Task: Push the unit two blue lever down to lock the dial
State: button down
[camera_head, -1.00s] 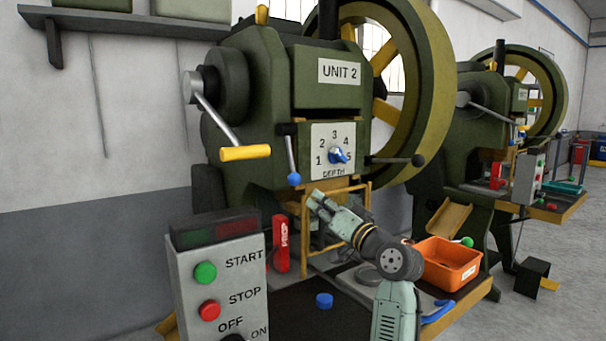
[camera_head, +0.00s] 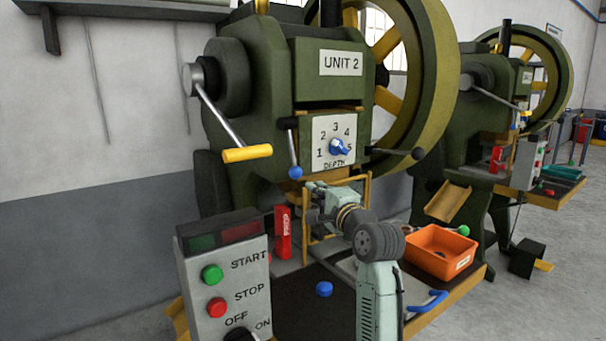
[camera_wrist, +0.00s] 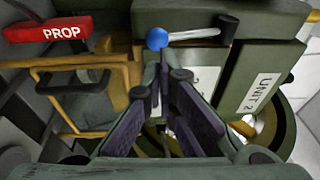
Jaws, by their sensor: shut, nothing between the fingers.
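The unit two press (camera_head: 310,85) carries a short lever with a blue ball knob (camera_head: 295,172). Its rod (camera_head: 291,145) hangs down from a black pivot, left of the depth dial plate (camera_head: 322,130). The dial's blue pointer knob (camera_head: 338,147) points toward the 5 side. My gripper (camera_head: 311,188) is just below and right of the ball. In the wrist view the ball (camera_wrist: 157,38) lies just beyond my shut, empty fingertips (camera_wrist: 163,74). Whether they touch it, I cannot tell.
A yellow-handled crank (camera_head: 246,154) sticks out left of the lever. A yellow guard frame (camera_head: 366,190) stands around my gripper. The red PROP block (camera_head: 283,232) and control box (camera_head: 228,290) stand in front left. An orange bin (camera_head: 440,251) is at right.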

aim_at(297, 178)
jog(key=p+x, duration=0.2)
jog(key=x, duration=0.6)
jog(key=shift+w+a+r, duration=0.1)
jog(key=shift+w, duration=0.2)
jog(key=shift+w+a+f+t+y+b, duration=0.15)
jog(key=shift+w+a+f+t+b, duration=0.15)
jog(key=shift+f+t+b, duration=0.15)
jog(key=shift+w+a+f+t+y+b, duration=0.15)
jog(key=shift+w+a+f+t+b, duration=0.15)
jog(key=shift+b, duration=0.25)
jog(key=shift+w+a+f, duration=0.1)
jog(key=shift+w, duration=0.2)
jog(key=shift+b, duration=0.3)
jog(key=shift+r, duration=0.25)
jog(key=shift+f, duration=0.1)
